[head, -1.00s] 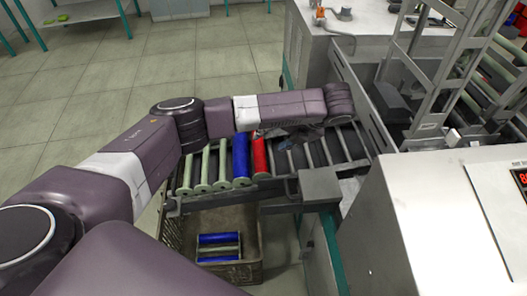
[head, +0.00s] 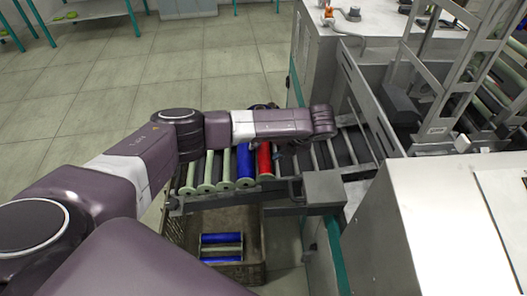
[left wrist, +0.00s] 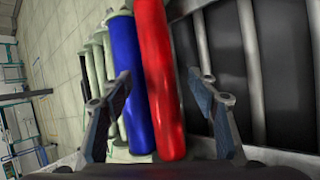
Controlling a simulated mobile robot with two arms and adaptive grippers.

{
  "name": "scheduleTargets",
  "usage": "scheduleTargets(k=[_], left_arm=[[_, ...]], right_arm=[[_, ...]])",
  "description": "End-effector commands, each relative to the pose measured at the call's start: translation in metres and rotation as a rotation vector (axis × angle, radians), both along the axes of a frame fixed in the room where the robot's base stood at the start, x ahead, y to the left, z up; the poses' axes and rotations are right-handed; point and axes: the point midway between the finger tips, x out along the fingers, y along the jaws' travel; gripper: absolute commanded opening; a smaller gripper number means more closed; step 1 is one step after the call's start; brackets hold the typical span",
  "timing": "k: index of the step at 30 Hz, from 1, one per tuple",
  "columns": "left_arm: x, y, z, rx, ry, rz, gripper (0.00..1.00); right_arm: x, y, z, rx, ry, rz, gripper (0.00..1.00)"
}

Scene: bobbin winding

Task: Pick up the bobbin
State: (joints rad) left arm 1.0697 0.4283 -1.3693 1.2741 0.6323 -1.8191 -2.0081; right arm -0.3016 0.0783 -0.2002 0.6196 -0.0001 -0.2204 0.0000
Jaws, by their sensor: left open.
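A red bobbin (head: 265,161) lies at the right end of a row on the roller rack. A blue bobbin (head: 245,166) lies directly left of it, then several pale green bobbins (head: 207,171). My left forearm and wrist cross over the row and hide its far ends. In the left wrist view my left gripper (left wrist: 164,88) is open and empty. The red bobbin (left wrist: 160,85) runs between its fingers. The left finger overlaps the blue bobbin (left wrist: 127,50), and the right finger is over the dark rollers. Contact cannot be told. My right gripper is out of view.
A crate (head: 258,272) under the rack holds blue and pale bobbins. A grey box (head: 324,187) stands at the rack's near right. A metal frame and a light grey machine (head: 420,220) bound the right side. Open tiled floor lies left.

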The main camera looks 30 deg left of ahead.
Motion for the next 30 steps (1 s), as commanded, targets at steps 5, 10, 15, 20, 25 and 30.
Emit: scheduleTargets(k=[5,10,15,20,25,30], left_arm=[[0.0,0.0,0.0,0.0,0.0,0.0,0.4],[0.0,0.0,0.0,0.0,0.0,0.0,0.21],[0.0,0.0,0.001,0.0,-0.001,0.001,0.05],[0.0,0.0,0.001,0.0,0.0,0.0,0.05],[0.0,0.0,0.006,-0.001,-0.002,0.0,0.05],[0.001,0.0,0.024,-0.001,-0.002,0.001,0.0]], right_arm=[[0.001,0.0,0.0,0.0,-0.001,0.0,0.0],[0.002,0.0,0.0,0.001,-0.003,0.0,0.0],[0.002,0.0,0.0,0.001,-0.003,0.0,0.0],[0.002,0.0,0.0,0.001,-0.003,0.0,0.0],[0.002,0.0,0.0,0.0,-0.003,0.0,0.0],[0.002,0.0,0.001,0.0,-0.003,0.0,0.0]])
